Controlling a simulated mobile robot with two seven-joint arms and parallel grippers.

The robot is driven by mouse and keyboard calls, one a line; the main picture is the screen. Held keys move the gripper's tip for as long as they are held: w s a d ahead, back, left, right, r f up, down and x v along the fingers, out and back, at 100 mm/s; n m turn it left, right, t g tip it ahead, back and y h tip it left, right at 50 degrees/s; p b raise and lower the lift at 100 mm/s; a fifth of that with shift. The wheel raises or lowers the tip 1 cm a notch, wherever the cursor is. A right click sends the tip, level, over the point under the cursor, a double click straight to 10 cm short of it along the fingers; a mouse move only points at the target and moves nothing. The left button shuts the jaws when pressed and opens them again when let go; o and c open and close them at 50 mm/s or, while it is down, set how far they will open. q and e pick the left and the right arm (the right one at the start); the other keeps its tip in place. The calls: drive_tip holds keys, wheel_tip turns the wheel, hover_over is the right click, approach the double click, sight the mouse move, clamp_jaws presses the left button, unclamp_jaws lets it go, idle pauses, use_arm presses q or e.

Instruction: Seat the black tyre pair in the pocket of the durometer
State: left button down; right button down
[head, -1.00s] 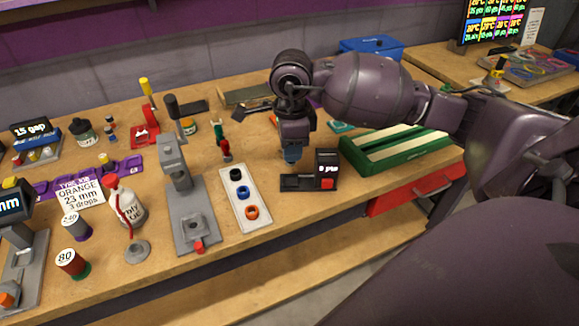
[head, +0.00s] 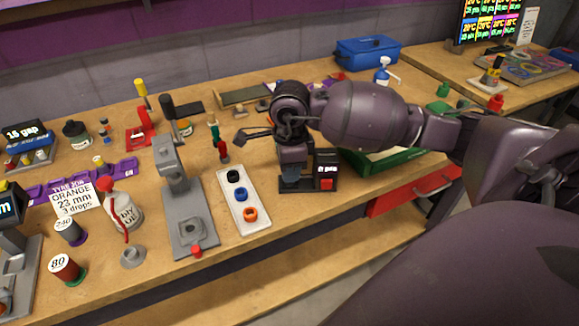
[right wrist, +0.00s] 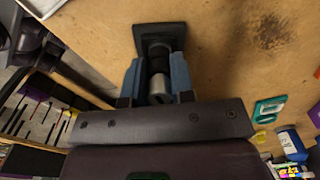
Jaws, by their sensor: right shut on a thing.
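The durometer (head: 327,172) is a small black device with a lit display and a red button, on the bench right of the white tray. My right gripper (right wrist: 156,78) is low over its base (head: 297,185). In the right wrist view its blue fingers are shut on a dark round piece with a grey cylinder, which appears to be the black tyre pair (right wrist: 157,64). The durometer's dark body (right wrist: 160,30) lies just beyond the fingertips. The arm hides the pocket in the head view, so I cannot tell how deep the piece sits. My left gripper is out of view.
The white tray (head: 255,224) to the left holds black (head: 233,177), blue (head: 240,195) and orange (head: 250,214) ring pieces. A grey press (head: 190,222) stands beyond it. A green case (head: 385,164) is close on the right, partly behind my arm.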

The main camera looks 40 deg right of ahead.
drive_tip(key=c, duration=1)
unclamp_jaws()
drive_tip(key=shift+o, duration=0.2)
drive_tip(key=shift+r, duration=0.5)
wheel_tip(320, 180, up, 10)
drive_tip(key=shift+f+p, duration=0.1)
drive_tip(key=shift+p, duration=0.75)
drive_tip(key=shift+r, duration=0.75)
drive_tip(key=shift+s, duration=0.1)
